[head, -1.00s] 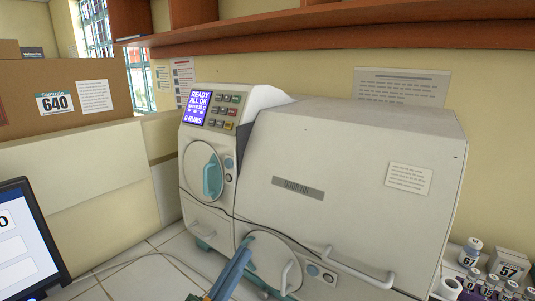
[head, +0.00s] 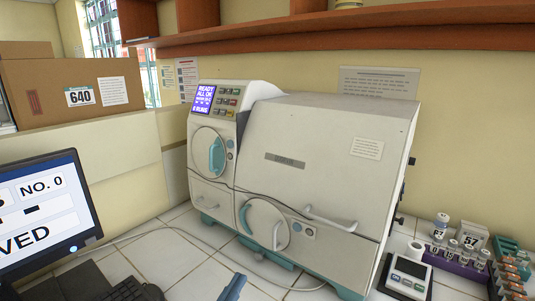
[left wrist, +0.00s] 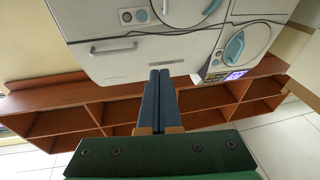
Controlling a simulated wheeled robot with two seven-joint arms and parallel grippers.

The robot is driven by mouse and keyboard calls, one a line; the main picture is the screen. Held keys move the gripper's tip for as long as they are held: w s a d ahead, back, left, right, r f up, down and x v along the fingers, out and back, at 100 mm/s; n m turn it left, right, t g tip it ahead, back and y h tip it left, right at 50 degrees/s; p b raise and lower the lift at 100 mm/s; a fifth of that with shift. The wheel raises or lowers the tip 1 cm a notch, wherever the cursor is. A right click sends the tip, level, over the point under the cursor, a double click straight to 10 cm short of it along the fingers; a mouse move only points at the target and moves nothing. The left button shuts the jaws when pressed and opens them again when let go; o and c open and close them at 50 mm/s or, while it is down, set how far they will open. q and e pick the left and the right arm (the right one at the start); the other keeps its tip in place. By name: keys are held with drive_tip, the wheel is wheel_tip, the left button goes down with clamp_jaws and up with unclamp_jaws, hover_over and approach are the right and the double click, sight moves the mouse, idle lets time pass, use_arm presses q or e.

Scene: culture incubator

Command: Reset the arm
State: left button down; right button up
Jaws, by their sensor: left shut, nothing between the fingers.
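My left gripper (head: 233,287) shows at the bottom edge of the head view, with only its blue fingertips in frame. In the left wrist view its two blue fingers (left wrist: 158,100) lie together, shut and empty. The white incubator (head: 300,170) stands on the tiled counter in front of the fingertips, apart from them. Its round lower door (head: 262,222) and round upper door (head: 207,152) both look closed. Its lit blue panel (head: 204,98) reads ready. The right gripper is not in view.
A monitor (head: 42,215) and keyboard (head: 122,290) are at the left. A small scale (head: 408,275) and a purple rack (head: 457,262) with vials are at the right. A wooden shelf (head: 340,36) runs above.

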use_arm(q)
drive_tip(key=s+a+f+n+g+y, duration=0.1)
drive_tip(key=s+a+f+g+y, duration=0.25)
drive_tip(key=f, duration=0.35)
drive_tip(key=s+a+f+n+g+y, duration=0.1)
drive_tip(key=s+a+f+g+y, duration=0.15)
drive_tip(key=s+f+g, duration=0.35)
drive_tip(key=s+a+f+g+y, duration=0.1)
drive_tip(key=s+a+f+g, duration=0.1)
drive_tip(key=s+f, duration=0.3)
drive_tip(key=s+a+f+g+y, duration=0.1)
drive_tip(key=s+a+f+g, duration=0.1)
drive_tip(key=s, duration=0.5)
drive_tip(key=s+f+g+b, duration=0.25)
drive_tip(key=f+b, duration=0.35)
drive_tip(key=f, duration=1.7)
drive_tip(key=s+a+f+g+b, duration=0.1)
drive_tip(key=s+f+b, duration=0.3)
drive_tip(key=s+f, duration=0.9)
drive_tip(key=shift+a+f+y, duration=0.4)
drive_tip(key=shift+a+f, duration=0.3)
drive_tip(key=shift+f, duration=0.25)
